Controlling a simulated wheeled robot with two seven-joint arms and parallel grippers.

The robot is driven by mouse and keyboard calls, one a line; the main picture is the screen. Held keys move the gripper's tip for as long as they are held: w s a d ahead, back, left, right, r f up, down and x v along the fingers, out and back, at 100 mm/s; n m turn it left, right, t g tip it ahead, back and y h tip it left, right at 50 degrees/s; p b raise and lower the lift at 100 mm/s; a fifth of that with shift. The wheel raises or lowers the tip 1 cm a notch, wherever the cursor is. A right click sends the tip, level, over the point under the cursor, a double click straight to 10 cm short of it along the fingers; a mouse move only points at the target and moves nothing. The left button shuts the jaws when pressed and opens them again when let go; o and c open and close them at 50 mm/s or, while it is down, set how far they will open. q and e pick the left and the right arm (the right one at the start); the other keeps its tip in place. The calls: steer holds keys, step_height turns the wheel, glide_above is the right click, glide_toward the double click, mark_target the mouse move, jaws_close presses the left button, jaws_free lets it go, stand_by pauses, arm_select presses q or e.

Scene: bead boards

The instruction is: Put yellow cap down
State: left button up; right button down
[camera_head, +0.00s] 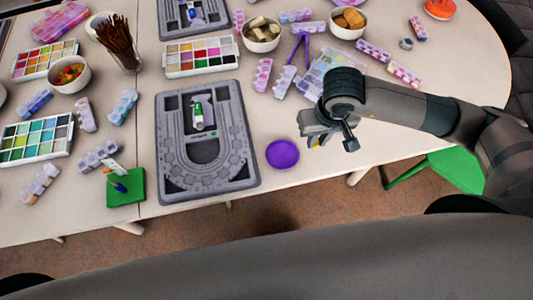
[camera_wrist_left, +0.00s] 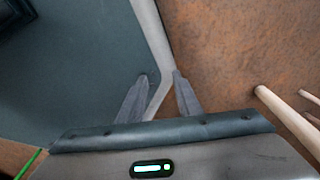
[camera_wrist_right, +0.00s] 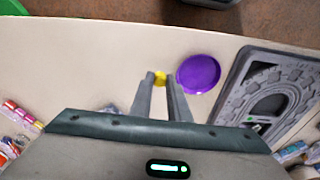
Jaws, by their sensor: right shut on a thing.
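My right gripper (camera_head: 316,143) is over the table's front part, right of the purple dish. In the right wrist view its fingertips (camera_wrist_right: 160,80) are closed on a small yellow cap (camera_wrist_right: 160,77). In the head view only a small yellow bit of the cap (camera_head: 315,142) shows under the gripper. The round purple dish (camera_head: 282,154) lies on the table beside the cap; it also shows in the right wrist view (camera_wrist_right: 199,74). My left gripper (camera_wrist_left: 160,78) is out of the head view, with its fingers apart and nothing between them.
A grey bead board (camera_head: 245,173) lies left of the purple dish. A second grey board (camera_head: 225,32) is farther back. A green square block (camera_head: 130,190), paint sets and bowls stand around. Bare table (camera_head: 300,185) lies in front of the dish, near the edge.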

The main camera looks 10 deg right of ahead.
steer(key=shift+a, duration=0.15)
steer(key=shift+w+a, duration=0.1)
steer(key=shift+w, duration=0.05)
arm_select(q)
steer(key=shift+w+r, duration=0.1)
steer(key=shift+w, duration=0.5)
steer(key=shift+s, duration=0.15)
arm_select(e)
steer(key=shift+a, duration=0.1)
